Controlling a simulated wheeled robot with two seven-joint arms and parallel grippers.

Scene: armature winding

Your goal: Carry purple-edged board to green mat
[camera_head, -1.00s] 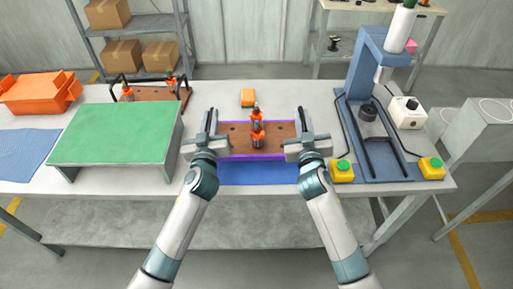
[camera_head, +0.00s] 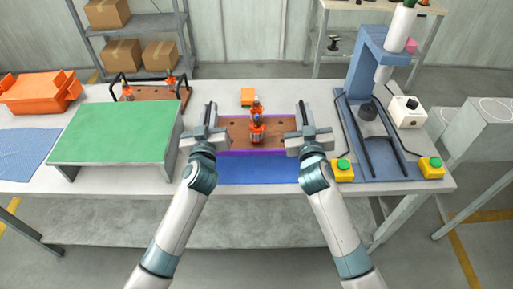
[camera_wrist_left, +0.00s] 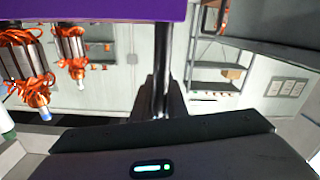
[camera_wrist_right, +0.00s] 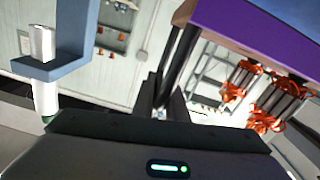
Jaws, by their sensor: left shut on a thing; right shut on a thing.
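The purple-edged board (camera_head: 281,133) is brown on top and carries orange-wound armatures (camera_head: 257,130) in its middle. My left gripper (camera_head: 209,120) is shut on the board at its left end, and my right gripper (camera_head: 303,120) is shut on it at its right end. The board looks level, at the far side of a blue mat. Its purple edge shows in the left wrist view (camera_wrist_left: 90,10) and the right wrist view (camera_wrist_right: 265,40), beside dark handle bars at the jaws. The green mat (camera_head: 115,132) lies on a raised stand at the left and is empty.
A second board (camera_head: 150,93) with black handles stands behind the green mat. An orange bin (camera_head: 40,95) is at the far left, and a blue press (camera_head: 365,60) with yellow button boxes (camera_head: 430,167) at the right. The blue mat (camera_head: 258,170) is bare.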

